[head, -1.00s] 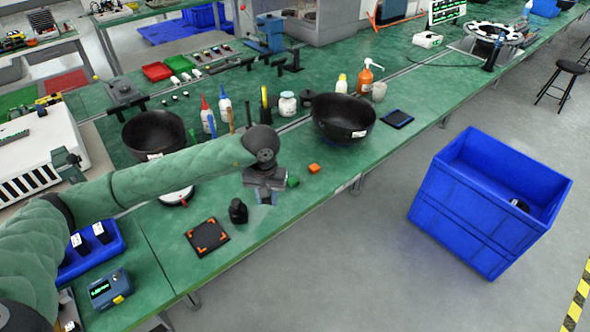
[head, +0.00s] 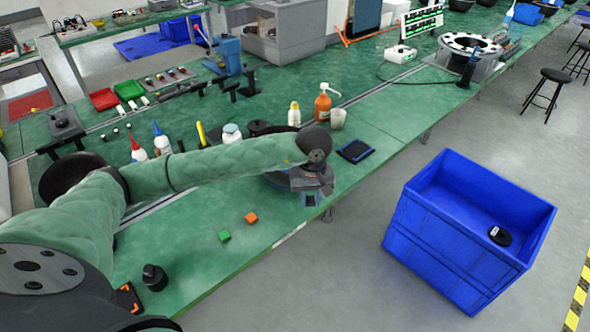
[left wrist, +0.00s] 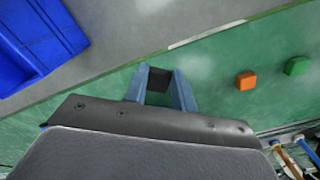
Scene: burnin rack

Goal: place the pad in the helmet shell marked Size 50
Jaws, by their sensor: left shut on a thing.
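My left gripper (head: 310,199) is shut on a small dark thing, which looks like the pad (left wrist: 159,78), seen between the fingertips in the left wrist view. Another black helmet shell (head: 60,172) stands at the left, partly behind my arm. No size marking is readable on either shell now. My right gripper is not in view.
A green block (head: 224,236) and an orange block (head: 251,218) lie on the table (head: 190,240). A black knobbed object (head: 154,277) stands at front left. An orange pump bottle (head: 322,106) and black-blue tray (head: 355,151) are near. A blue crate (head: 440,245) stands on the floor.

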